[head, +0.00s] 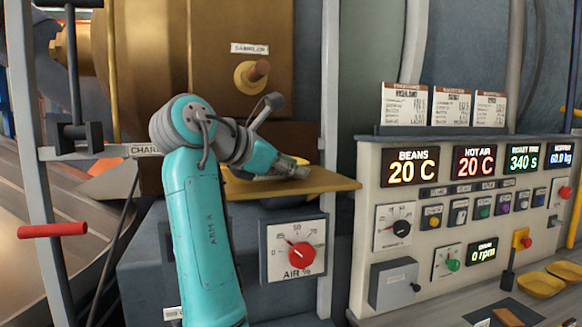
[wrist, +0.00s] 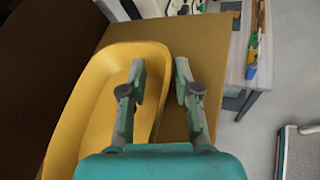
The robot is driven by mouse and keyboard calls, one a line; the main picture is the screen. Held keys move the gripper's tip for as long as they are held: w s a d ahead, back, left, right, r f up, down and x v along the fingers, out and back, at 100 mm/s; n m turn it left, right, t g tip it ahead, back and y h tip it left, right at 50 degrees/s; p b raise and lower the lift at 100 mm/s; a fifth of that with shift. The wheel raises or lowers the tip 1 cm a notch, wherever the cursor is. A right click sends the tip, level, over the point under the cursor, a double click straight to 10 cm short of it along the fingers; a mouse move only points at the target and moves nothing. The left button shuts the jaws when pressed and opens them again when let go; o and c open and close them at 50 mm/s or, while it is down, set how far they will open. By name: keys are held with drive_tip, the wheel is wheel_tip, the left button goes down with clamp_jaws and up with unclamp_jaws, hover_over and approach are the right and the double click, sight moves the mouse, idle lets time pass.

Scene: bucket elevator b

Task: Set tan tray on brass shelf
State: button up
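The tan tray (wrist: 88,98), yellowish here, appears to lie on the brass shelf (wrist: 190,32) in the wrist view. My gripper (wrist: 160,74) is open around its right wall, one finger over the inside and the other outside. Gaps show between both fingers and the rim. In the head view the shelf (head: 318,187) juts out below my gripper (head: 298,171). Only a sliver of the tray shows there; my arm hides most of it.
An air dial (head: 293,249) is below the shelf. The control console (head: 365,165) stands to the right, with cards on top. Two yellow trays (head: 541,286) lie on its ledge. The brass sampler housing (head: 235,85) is behind my arm. Shelf surface beyond the tray is bare.

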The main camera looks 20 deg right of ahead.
drive_tip(key=v, duration=1.2)
drive_tip(key=shift+r, duration=0.1)
